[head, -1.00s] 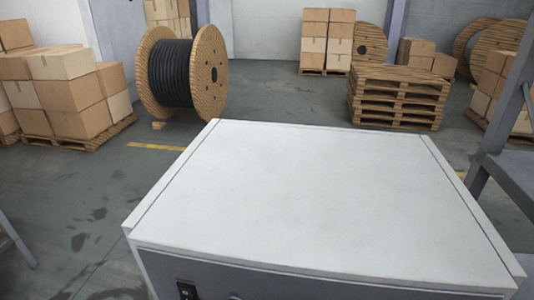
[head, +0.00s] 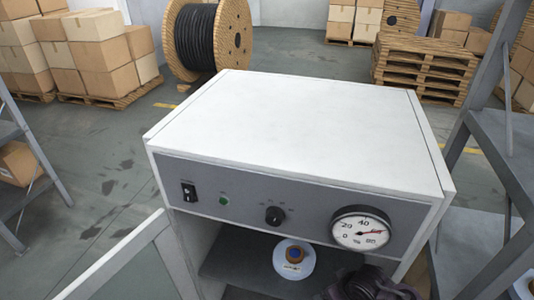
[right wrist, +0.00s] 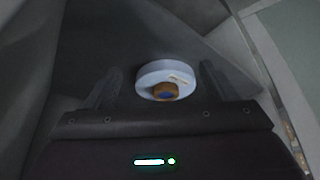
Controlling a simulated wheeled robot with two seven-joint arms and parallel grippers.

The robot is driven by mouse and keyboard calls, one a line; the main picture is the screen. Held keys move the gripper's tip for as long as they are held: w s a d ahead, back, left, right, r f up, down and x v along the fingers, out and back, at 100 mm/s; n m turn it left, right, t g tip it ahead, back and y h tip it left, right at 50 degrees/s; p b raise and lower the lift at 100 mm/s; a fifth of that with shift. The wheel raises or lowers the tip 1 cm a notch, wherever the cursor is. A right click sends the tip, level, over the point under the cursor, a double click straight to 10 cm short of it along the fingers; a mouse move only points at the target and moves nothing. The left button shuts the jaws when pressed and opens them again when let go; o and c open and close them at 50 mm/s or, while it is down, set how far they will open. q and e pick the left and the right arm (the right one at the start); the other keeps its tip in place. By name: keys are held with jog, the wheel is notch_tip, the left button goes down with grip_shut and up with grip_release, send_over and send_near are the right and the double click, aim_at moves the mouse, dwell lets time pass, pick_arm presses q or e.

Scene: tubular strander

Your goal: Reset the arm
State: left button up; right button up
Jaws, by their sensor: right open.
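My right gripper (right wrist: 161,70) is open in the right wrist view, with its two dark fingers apart. A white round spool (right wrist: 152,72) with an orange and blue centre shows ahead, in the gap between the fingers; I cannot tell how far off it is. In the head view the spool (head: 293,268) sits inside the cabinet's opening, below the front panel. A dark part of my right arm (head: 372,284) shows at the bottom edge, right of the spool. My left gripper is not in view.
The white cabinet (head: 300,118) has a grey panel (head: 240,190) with a switch, a knob and a gauge (head: 360,232). Its framed door (head: 128,262) stands open at left. Grey racks (head: 505,150) stand at right and left (head: 25,140). A cable drum (head: 208,40), boxes and pallets stand behind.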

jog(key=s+r+m+g+h, duration=0.1)
jog(key=s+r+m+h, duration=0.15)
jog(key=s+r, duration=1.15)
notch_tip(320, 180, down, 29)
jog(key=s+g, duration=0.1)
jog(key=s, duration=0.1)
jog(key=s+d+f, duration=0.2)
jog(key=s+f, duration=0.7)
jog(key=s+d+f+g, duration=0.1)
jog(key=s+d+f, duration=0.1)
jog(key=s+f, duration=0.7)
jog(key=shift+s+d+f, duration=0.2)
jog(key=shift+s+f, duration=0.2)
jog(key=shift+s, duration=0.25)
